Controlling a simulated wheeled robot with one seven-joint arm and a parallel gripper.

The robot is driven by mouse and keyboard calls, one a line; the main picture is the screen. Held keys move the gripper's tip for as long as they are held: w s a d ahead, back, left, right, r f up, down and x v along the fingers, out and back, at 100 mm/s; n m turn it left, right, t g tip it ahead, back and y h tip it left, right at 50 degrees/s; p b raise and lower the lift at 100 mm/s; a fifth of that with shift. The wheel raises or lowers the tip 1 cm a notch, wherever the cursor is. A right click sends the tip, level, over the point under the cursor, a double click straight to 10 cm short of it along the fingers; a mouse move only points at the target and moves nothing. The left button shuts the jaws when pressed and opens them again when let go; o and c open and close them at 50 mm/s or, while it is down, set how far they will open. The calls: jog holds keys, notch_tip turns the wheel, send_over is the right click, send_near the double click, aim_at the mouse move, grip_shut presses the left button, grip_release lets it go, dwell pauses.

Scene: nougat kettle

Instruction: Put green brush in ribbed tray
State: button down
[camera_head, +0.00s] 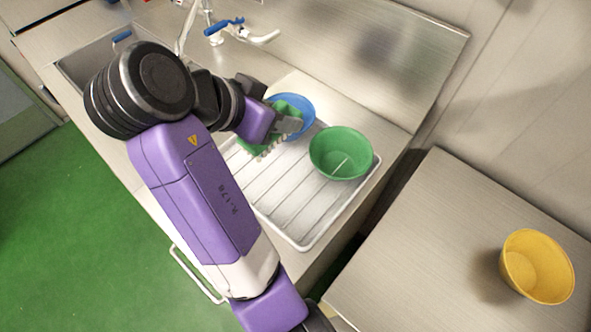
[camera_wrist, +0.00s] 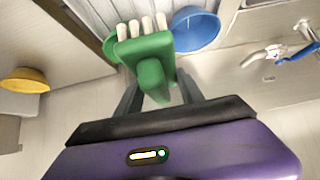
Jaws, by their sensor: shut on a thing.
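The green brush (camera_wrist: 150,62) with pale bristles is held between the two fingers of my gripper (camera_wrist: 162,95) in the wrist view. In the head view the green brush (camera_head: 258,144) is partly hidden by my gripper (camera_head: 290,122), and its bristles face down over the left part of the ribbed tray. The white ribbed tray (camera_head: 300,238) lies on the steel counter. I cannot tell whether the bristles touch the tray.
A green bowl (camera_head: 341,153) stands on the tray's right part. A blue bowl (camera_head: 296,110) is just behind my gripper. A faucet (camera_head: 225,29) rises behind the sink (camera_head: 85,70). A yellow bowl (camera_head: 537,267) stands on a separate steel table at the right.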

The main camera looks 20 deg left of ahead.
jog(key=f, duration=0.4)
jog(key=f+p, duration=0.1)
jog(key=f, duration=0.3)
jog(key=d+f+p, duration=0.1)
jog(key=f, duration=0.4)
jog(key=shift+s, duration=0.1)
jog(key=shift+f, duration=2.6)
jog(key=shift+f, duration=0.1)
jog(key=c, duration=0.7)
grip_release()
jog(key=shift+r+p, duration=0.2)
jog(key=shift+p, duration=0.2)
jog(key=b+v, duration=0.2)
jog(key=v, duration=1)
